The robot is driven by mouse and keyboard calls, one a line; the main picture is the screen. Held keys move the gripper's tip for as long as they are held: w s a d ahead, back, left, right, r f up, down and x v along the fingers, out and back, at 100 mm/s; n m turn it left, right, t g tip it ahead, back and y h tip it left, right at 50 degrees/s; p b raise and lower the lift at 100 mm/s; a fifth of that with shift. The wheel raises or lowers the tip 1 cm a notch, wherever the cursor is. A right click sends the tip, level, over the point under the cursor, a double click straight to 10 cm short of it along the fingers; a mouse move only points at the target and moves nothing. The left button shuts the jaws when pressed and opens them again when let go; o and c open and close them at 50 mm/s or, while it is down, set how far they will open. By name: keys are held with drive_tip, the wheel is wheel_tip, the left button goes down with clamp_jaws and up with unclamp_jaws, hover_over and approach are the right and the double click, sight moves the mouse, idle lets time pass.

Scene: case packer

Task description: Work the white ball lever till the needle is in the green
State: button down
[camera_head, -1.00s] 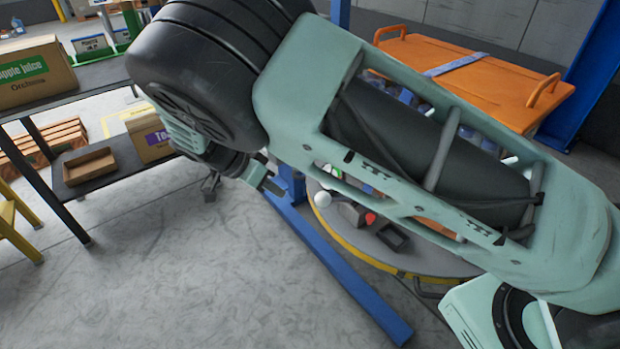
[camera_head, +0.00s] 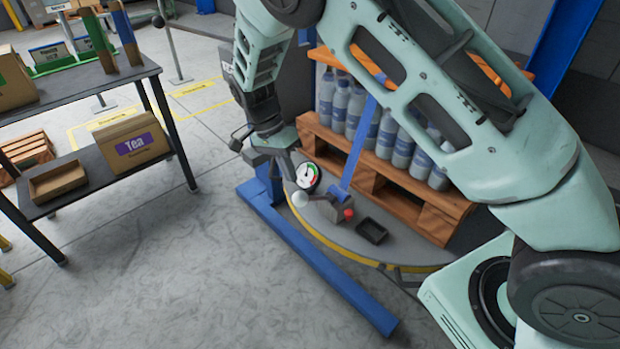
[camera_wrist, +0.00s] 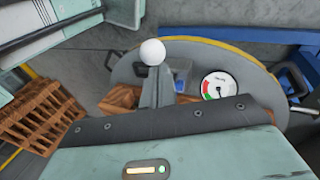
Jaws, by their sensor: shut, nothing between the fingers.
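A round gauge (camera_head: 308,177) with red and green bands stands just behind the ball. Its needle is too small to read surely in the head view. My gripper (camera_head: 287,172) is shut and empty, just above and left of the ball. In the wrist view the ball (camera_wrist: 152,52) shows just beyond my fingertips (camera_wrist: 154,74), and the gauge (camera_wrist: 219,86) lies to the right. I cannot tell whether the fingers touch the ball. The lever's rod is hidden.
A wooden pallet (camera_head: 395,190) with several bottles stands behind the box. A blue floor beam (camera_head: 320,262) runs in front. A dark shelf (camera_head: 90,85) with cartons stands left, with clear floor between.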

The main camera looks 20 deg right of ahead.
drive_tip(key=w+d+r+t+y, duration=0.1)
drive_tip(key=d+r+y, duration=0.5)
drive_tip(key=d, duration=0.5)
drive_tip(key=shift+w+d+r+y, duration=0.25)
drive_tip(key=shift+w+r+y, duration=0.15)
drive_tip(key=shift+r, duration=0.4)
drive_tip(key=shift+t, duration=0.3)
approach(315, 198)
drive_tip(key=a+f, duration=0.2)
drive_tip(key=a, duration=0.1)
drive_tip(key=shift+s+a+f, duration=0.25)
drive_tip(key=shift+s+f, duration=0.1)
drive_tip(key=shift+f, duration=0.05)
drive_tip(key=shift+s+a+f, duration=0.2)
drive_tip(key=shift+a+f, duration=0.05)
drive_tip(key=shift+a, duration=0.25)
